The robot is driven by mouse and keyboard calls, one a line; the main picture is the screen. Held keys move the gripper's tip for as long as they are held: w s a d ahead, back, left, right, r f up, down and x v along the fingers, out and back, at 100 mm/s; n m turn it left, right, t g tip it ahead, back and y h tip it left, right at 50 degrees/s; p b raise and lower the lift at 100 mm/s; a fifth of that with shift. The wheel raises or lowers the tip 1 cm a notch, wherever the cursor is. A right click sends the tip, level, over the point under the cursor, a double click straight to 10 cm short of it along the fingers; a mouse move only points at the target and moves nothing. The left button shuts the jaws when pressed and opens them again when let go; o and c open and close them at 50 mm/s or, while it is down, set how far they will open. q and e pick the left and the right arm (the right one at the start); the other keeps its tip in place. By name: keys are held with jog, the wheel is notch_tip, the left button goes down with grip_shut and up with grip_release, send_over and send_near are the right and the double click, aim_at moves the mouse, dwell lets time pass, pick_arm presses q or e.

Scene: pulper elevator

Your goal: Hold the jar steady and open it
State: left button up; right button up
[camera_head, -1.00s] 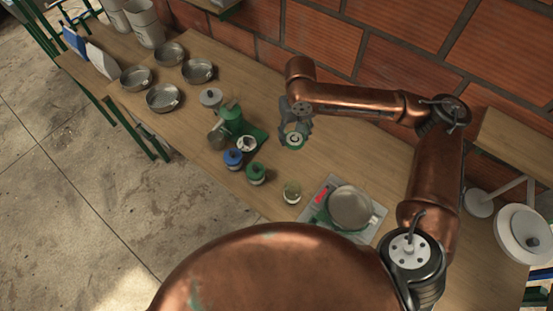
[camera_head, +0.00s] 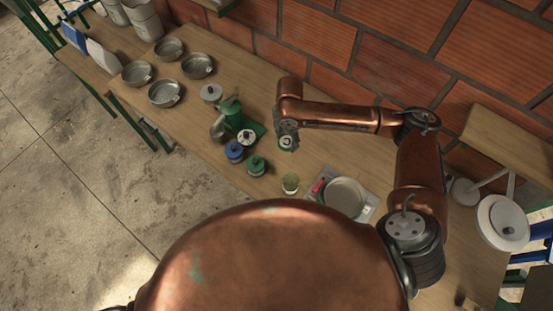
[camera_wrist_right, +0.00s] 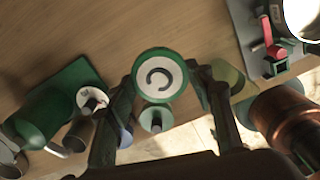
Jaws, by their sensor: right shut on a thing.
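My right gripper (camera_head: 287,137) is shut on a jar (camera_head: 286,143) with a green rim and a pale top, near the middle of the table. In the right wrist view the jar's round top (camera_wrist_right: 160,75), white with a dark curved mark, sits between the two fingers (camera_wrist_right: 163,85). Whether it is clear of the table is hard to tell. A blue-lidded jar (camera_head: 234,152) and a green-lidded jar (camera_head: 256,165) stand to its left and nearer me. A white-topped jar (camera_head: 246,137) stands by the green grinder. My left gripper is not in view.
The green grinder (camera_head: 230,114) stands left of the jars. A small glass (camera_head: 290,183) and a scale (camera_head: 367,208) bearing a metal pan (camera_head: 345,195) are nearer me. Several metal pans (camera_head: 165,93) stand at the far left. A brick wall (camera_head: 315,32) runs behind the table.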

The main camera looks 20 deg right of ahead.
aim_at(283, 147)
jog(key=n, duration=0.1)
jog(key=n+p, duration=0.1)
jog(key=n, duration=0.1)
jog(key=a+f+n, duration=0.1)
jog(key=n, duration=0.1)
jog(key=shift+s, duration=0.4)
jog(key=shift+s+a+f+n+p, duration=0.15)
jog(key=shift+n+p, duration=0.1)
jog(key=shift+n, duration=0.35)
jog(key=shift+s+f+n+p, duration=0.1)
jog(key=shift+n+p, duration=0.15)
jog(key=shift+n, duration=0.35)
jog(key=n, duration=0.3)
jog(key=shift+s+a+f+p, duration=0.25)
jog(key=shift+a+f+p, duration=0.05)
jog(key=shift+f+p, duration=0.1)
jog(key=shift+s+a+f+n, duration=0.2)
jog(key=shift+f+n, duration=0.1)
jog(key=shift+n, duration=0.7)
jog(key=shift+f, duration=0.35)
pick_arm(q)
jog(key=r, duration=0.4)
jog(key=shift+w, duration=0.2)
pick_arm(e)
notch_tip(283, 147, down, 9)
jog(key=shift+f, duration=0.2)
